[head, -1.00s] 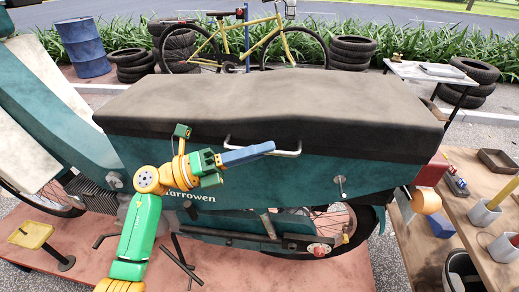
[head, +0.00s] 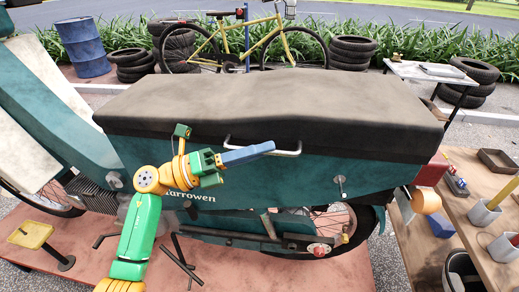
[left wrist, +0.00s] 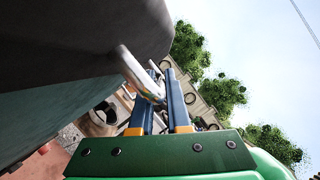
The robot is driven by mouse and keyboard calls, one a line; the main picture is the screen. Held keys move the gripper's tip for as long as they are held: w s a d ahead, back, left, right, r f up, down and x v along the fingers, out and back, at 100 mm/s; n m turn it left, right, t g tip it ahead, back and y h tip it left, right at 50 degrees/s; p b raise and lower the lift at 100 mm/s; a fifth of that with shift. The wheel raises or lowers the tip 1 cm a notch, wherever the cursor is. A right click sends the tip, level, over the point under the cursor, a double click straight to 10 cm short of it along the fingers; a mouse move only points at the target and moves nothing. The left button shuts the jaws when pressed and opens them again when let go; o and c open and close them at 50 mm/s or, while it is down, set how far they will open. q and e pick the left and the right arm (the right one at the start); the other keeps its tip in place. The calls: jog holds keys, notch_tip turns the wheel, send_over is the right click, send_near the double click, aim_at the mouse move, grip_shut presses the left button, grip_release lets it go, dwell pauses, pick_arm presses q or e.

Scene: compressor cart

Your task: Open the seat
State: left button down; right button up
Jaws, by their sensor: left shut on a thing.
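The dark grey-brown seat (head: 270,100) lies flat along the top of the teal scooter body (head: 300,172), and I see no gap under it. A pale metal handle (head: 290,152) runs along the seat's lower edge. My left gripper (head: 268,148) has its blue fingers at this handle. In the left wrist view the seat (left wrist: 100,30) fills the upper left, and the handle (left wrist: 138,72) passes between the two blue fingers (left wrist: 162,95), which are shut on it. My right gripper is not in view.
A wooden bench (head: 470,215) with cups, a tray and small tools stands at the right. A yellow bicycle (head: 245,45), stacked tyres (head: 352,52) and a blue barrel (head: 84,48) stand behind the scooter. A yellow stool-like stand (head: 32,235) is at the lower left.

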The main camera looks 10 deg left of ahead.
pick_arm(q)
jog(key=shift+r+p, duration=0.4)
jog(key=shift+r, duration=0.05)
jog(key=w+r+n+p, duration=0.1)
jog(key=w+r+p, duration=0.2)
jog(key=r+p, duration=0.3)
jog(key=w+r+n+y+p, duration=0.1)
jog(key=w+r+p, duration=0.3)
jog(key=r, duration=0.6)
jog(key=shift+n+p, duration=0.6)
jog(key=shift+p, duration=0.25)
